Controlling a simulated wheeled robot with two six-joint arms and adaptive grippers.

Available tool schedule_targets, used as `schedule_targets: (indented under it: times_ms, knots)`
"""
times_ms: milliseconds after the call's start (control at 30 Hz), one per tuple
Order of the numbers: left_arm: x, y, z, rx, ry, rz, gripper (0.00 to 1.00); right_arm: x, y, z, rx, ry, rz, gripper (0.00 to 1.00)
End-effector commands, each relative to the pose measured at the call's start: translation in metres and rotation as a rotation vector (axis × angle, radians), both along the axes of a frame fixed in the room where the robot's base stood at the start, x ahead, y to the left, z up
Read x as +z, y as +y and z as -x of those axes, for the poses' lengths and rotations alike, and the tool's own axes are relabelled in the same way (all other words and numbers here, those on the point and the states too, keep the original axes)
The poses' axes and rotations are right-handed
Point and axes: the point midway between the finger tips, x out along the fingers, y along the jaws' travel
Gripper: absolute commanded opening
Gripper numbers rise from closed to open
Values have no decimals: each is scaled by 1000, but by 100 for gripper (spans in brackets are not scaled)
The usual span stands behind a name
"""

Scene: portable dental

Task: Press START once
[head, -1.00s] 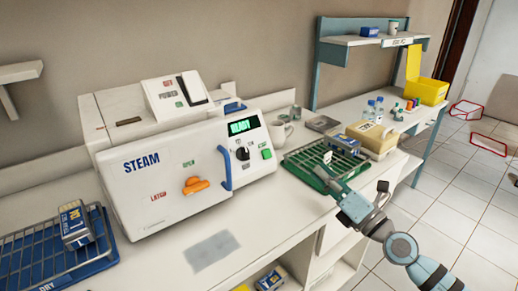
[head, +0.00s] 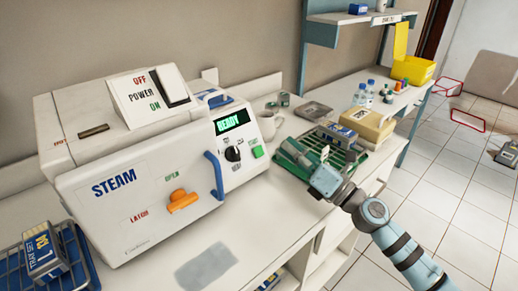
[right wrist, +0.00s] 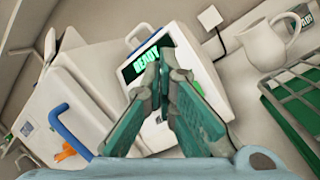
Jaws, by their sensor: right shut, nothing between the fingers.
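The white STEAM sterilizer (head: 140,190) stands on the counter at left, its green display (head: 229,122) reading READY. A green button (head: 257,151) sits at the right of its front panel, beside a black knob (head: 233,154); its lettering is too small to read. My right gripper (head: 285,147) is shut and empty, to the right of the green button and apart from it. In the right wrist view the closed fingertips (right wrist: 163,70) point at the panel just below the display and cover part of it. My left gripper is not in view.
A green wire rack (head: 292,168) with a boxed pack lies under and behind my right gripper. A white mug (head: 270,126) stands behind the panel's right end. A blue basket (head: 75,262) is at lower left. An orange latch handle (head: 182,201) projects from the door.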

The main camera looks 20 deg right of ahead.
Motion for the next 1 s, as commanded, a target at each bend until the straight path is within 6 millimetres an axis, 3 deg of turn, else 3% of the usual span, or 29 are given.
schedule_targets:
  times_ms: [67,433,1000]
  knots:
    - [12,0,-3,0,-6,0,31,-1,5,-9,3,4,-8,0]
    - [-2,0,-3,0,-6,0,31,-32,18,-49,0,3,-2,0]
    - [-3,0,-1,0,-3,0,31,-35,21,-55,2,5,0,0]
